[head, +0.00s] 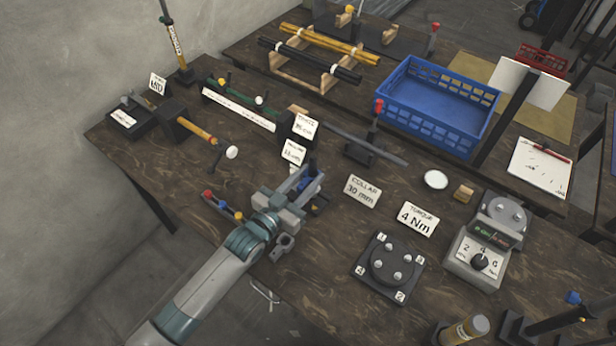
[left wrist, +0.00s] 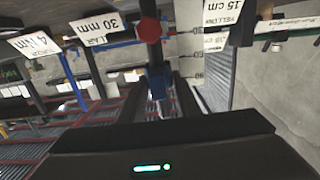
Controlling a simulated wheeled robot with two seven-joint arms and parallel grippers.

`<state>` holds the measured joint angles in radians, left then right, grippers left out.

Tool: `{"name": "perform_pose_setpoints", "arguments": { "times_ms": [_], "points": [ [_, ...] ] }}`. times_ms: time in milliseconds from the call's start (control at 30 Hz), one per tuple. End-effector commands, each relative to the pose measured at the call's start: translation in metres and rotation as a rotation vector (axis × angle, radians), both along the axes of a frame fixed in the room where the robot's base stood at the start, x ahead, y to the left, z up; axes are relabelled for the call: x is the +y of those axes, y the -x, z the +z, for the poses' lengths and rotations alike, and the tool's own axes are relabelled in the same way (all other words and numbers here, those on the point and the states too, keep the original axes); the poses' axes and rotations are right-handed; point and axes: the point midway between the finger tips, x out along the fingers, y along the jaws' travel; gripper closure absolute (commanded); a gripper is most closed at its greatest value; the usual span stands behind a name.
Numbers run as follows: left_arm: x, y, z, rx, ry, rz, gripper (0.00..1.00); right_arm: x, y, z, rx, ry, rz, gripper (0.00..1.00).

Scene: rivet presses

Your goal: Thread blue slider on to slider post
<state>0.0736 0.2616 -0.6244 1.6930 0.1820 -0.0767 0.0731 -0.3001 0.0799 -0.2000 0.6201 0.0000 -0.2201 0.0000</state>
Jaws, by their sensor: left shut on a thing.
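My left gripper (head: 303,183) reaches in from the lower left and is shut on a small blue piece (head: 307,184), which looks like the blue slider. The fingers hide much of it. A dark upright with a blue part (head: 313,164) stands right at the fingertips; I cannot tell whether the slider is around it or beside it. In the left wrist view a blue piece (left wrist: 157,82) shows in the middle, just beyond the dark gripper body, with a red ball (left wrist: 148,30) on a dark rod above it. My right gripper is not in view.
A small rack with red, blue and yellow knobs (head: 222,205) lies left of the gripper. Collar (head: 363,191) and torque (head: 418,219) cards lie to the right. Behind are a red-knobbed lever (head: 377,130) and a blue crate (head: 440,135). A round four-stud fixture (head: 390,266) stands front right.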

Motion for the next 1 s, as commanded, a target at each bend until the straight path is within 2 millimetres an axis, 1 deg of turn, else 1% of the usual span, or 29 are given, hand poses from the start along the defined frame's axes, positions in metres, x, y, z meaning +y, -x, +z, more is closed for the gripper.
{"name": "perform_pose_setpoints", "arguments": {
  "times_ms": [1000],
  "points": [
    [0.0,0.0,-0.022,0.0,0.0,0.0,0.92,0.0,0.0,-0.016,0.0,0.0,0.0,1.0]
  ]
}}
